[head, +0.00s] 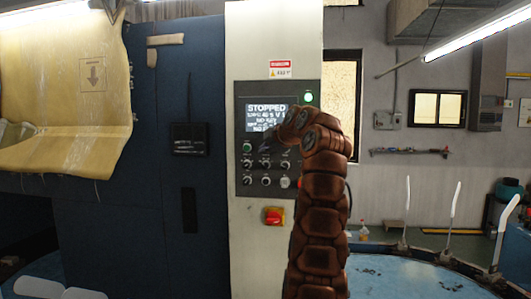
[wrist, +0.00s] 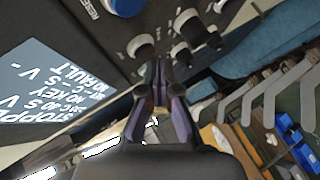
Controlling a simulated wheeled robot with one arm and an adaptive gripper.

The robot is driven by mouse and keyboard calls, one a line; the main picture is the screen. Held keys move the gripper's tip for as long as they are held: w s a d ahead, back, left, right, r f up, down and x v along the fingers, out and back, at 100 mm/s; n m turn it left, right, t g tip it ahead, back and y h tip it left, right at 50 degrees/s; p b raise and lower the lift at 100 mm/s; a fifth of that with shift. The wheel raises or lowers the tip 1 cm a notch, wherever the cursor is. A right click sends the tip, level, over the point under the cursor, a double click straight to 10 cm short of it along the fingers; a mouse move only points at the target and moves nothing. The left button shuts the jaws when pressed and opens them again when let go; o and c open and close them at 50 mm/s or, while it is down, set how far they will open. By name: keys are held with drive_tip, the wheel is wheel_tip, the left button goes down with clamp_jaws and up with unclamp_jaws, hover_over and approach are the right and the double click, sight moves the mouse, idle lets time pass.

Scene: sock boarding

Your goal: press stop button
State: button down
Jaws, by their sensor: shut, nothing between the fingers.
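The control panel (head: 241,188) is a dark plate on a pale machine column, with a screen (head: 263,115) reading "STOPPED" and rows of buttons and knobs below it. My gripper (wrist: 158,66) is shut and empty, its fingertips close to the panel near a black knob (wrist: 141,46). I cannot tell whether they touch. A blue button (wrist: 125,5) beside the label "RESET" is at the wrist view's top edge. My arm hides the panel's right part in the head view. I cannot tell which control is the stop button.
A red and yellow switch (head: 274,216) sits below the panel. A green lamp (head: 308,97) glows at its upper right. A round blue table (head: 395,278) with upright pale sock forms (head: 455,205) stands to the right. A dark blue machine cover (head: 150,225) is on the left.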

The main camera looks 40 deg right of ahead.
drive_tip(key=shift+s+a, duration=0.15)
drive_tip(key=shift+a, duration=0.05)
idle(0.3)
drive_tip(key=s+a+b, duration=0.1)
drive_tip(key=a+b, duration=0.1)
drive_tip(key=s+a+b, duration=0.2)
idle(0.4)
idle(0.5)
drive_tip(key=shift+w+a, duration=0.1)
